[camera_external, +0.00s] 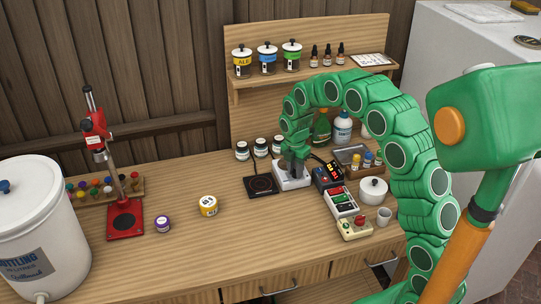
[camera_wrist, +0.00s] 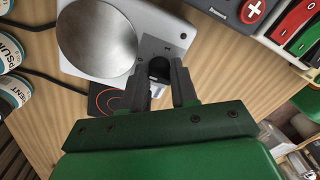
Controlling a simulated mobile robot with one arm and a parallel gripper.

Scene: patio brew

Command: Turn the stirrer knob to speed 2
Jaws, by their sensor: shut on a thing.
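The stirrer (camera_external: 291,181) is a white box on the bench. In the wrist view the stirrer (camera_wrist: 187,36) shows a round silver plate on top and a grey control panel beside it. The dark stirrer knob (camera_wrist: 159,68) sits on that panel, between my fingertips. My gripper (camera_wrist: 160,78) points down over the panel and is shut on the knob. In the external view my gripper (camera_external: 293,168) covers the knob. The fingers hide part of the panel, and I cannot read the knob's speed setting.
A black plate with a red ring (camera_external: 261,186) lies left of the stirrer. Several small jars (camera_external: 260,148) stand behind. The bench's front middle is clear.

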